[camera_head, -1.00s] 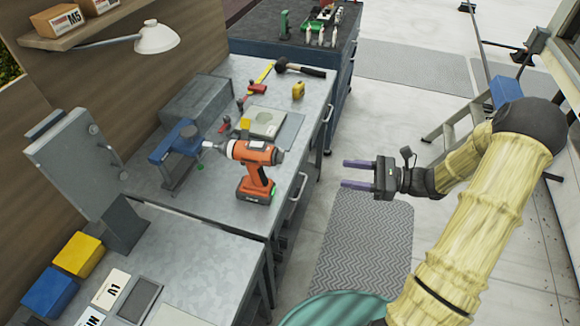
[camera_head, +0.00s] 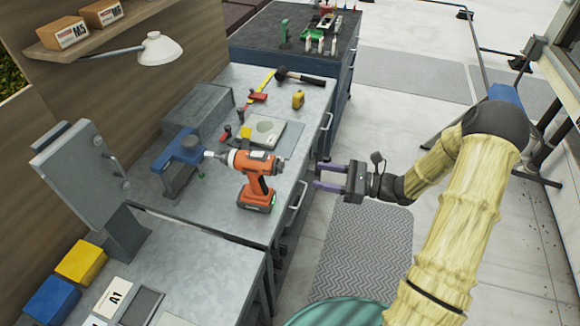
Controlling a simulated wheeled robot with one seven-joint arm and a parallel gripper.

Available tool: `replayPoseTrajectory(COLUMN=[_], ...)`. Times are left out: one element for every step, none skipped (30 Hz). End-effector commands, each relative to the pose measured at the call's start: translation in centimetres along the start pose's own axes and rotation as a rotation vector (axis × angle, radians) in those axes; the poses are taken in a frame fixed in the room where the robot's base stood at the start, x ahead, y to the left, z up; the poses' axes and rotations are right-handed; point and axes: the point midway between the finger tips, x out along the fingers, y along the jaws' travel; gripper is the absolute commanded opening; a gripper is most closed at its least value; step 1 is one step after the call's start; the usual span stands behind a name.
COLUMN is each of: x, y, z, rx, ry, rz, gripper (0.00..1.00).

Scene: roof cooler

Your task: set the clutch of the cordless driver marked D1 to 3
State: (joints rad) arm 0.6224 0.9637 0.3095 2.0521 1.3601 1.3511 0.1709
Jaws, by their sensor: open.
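The orange cordless driver (camera_head: 258,178) stands upright on its battery base on the grey metal bench (camera_head: 225,210). Its grey clutch collar and nose (camera_head: 233,158) point left toward a blue clamp-like holder (camera_head: 180,152). The D1 mark and the clutch numbers are too small to read. My gripper (camera_head: 320,176) is open and empty, with its two purple fingers pointing left. In the picture it is to the right of the driver, apart from it, near the bench's front edge.
A hammer (camera_head: 300,77), a yellow item (camera_head: 298,99) and red-handled tools lie farther back on the bench. A grey box (camera_head: 198,110) and a white lamp (camera_head: 160,49) are behind the driver. A grey cabinet-like case (camera_head: 80,175) stands at left. Floor at right is mostly clear.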

Motion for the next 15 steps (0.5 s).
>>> replayPoseTrajectory(x=[1.0,1.5,2.3,2.8,3.3,4.0,4.5,5.1,5.8,6.3,6.8,7.5,7.9,8.3,8.8], y=[0.1,0.1,0.1,0.1,0.1,0.1,0.1,0.1,0.1,0.1,0.1,0.1,0.1,0.1,0.1], z=[0.2,0.2,0.2,0.2,0.2,0.2,0.2,0.2,0.2,0.2,0.2,0.2,0.2,0.1,0.1], rx=[0.003,0.004,0.003,0.002,0.002,0.003,0.003,0.002,0.002,0.002,0.002,0.003,0.002,0.002,0.001], ry=[0.000,0.000,-0.001,-0.001,0.000,0.001,0.001,0.000,-0.001,-0.001,-0.001,0.000,0.000,0.001,0.000], rz=[0.004,0.004,0.004,0.004,0.004,0.004,0.004,0.003,0.005,0.004,0.004,0.004,0.003,0.003,0.003], gripper=[0.49,0.49,0.49,0.49,0.49,0.49,0.49,0.49,0.49,0.49,0.49,0.49,0.49,0.49,0.49])
